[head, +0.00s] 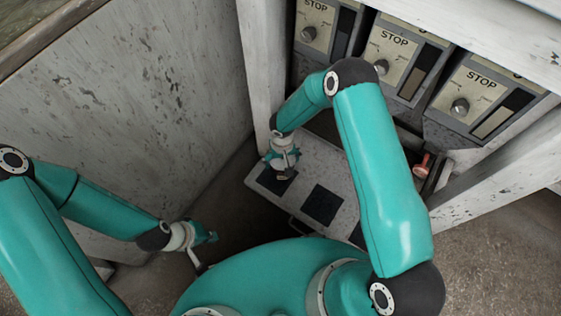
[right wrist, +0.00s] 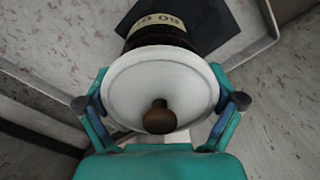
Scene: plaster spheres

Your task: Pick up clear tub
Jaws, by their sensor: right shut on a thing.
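In the right wrist view a round tub (right wrist: 160,85) has a white lid-like face with a brown knob (right wrist: 159,116) towards me. Behind that face its dark body carries a pale label band (right wrist: 158,22); I cannot tell whether it is clear. My right gripper (right wrist: 160,102) is shut on it, one finger on each side. In the head view my right gripper (head: 284,160) is low over the pale panel, at a dark square pad; the tub is mostly hidden there. My left gripper (head: 206,248) is away to the left, above the dark floor, with nothing visible in it.
The pale panel (head: 345,185) has dark square pads, one (head: 322,205) bare. Control boxes marked STOP (head: 405,58) line the back. A red-knobbed part (head: 422,165) is at the panel's right. A scuffed wall (head: 160,90) stands left, and a post (head: 264,70) is close by my right gripper.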

